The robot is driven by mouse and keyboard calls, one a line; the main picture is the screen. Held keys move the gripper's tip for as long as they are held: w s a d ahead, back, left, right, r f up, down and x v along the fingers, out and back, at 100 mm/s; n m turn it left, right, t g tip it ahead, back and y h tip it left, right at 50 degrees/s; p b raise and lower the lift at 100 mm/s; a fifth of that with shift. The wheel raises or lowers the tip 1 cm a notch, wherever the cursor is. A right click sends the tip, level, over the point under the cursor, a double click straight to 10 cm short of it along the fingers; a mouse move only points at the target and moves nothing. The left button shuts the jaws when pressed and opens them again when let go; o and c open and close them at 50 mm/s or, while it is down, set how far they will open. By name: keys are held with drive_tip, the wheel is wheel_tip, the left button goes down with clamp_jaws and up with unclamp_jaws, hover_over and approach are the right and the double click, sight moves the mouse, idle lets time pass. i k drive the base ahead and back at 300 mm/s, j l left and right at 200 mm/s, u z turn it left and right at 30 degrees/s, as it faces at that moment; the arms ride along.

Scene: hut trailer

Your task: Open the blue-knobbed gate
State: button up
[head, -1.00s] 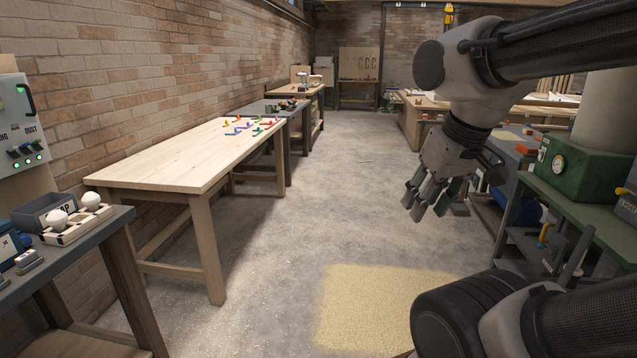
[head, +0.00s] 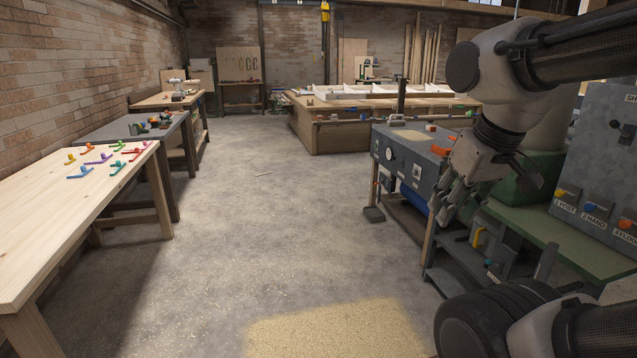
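A grey panel (head: 604,150) stands at the right edge on a green-topped bench. Along its lower part is a row of coloured knobs over labels. The blue knob (head: 590,207) is in the middle, above a label that reads 2 HAND. How far each gate is open is too small to tell. My gripper (head: 451,217) hangs fingers down, left of the panel and away from it. Its fingers look apart and empty.
The green bench (head: 548,235) and a blue-grey machine cabinet (head: 400,165) line the right side. A wooden table (head: 60,210) with small coloured pieces stands at the left. The concrete floor between is clear, with a sawdust patch (head: 335,330) in front.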

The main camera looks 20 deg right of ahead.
sight(591, 206)
drive_tip(key=i+l+z, duration=0.1)
drive_tip(key=i+z, duration=0.75)
drive_tip(key=z, duration=0.15)
drive_tip(key=i+j+z, duration=0.25)
drive_tip(key=i+z, duration=0.35)
drive_tip(key=z, duration=0.35)
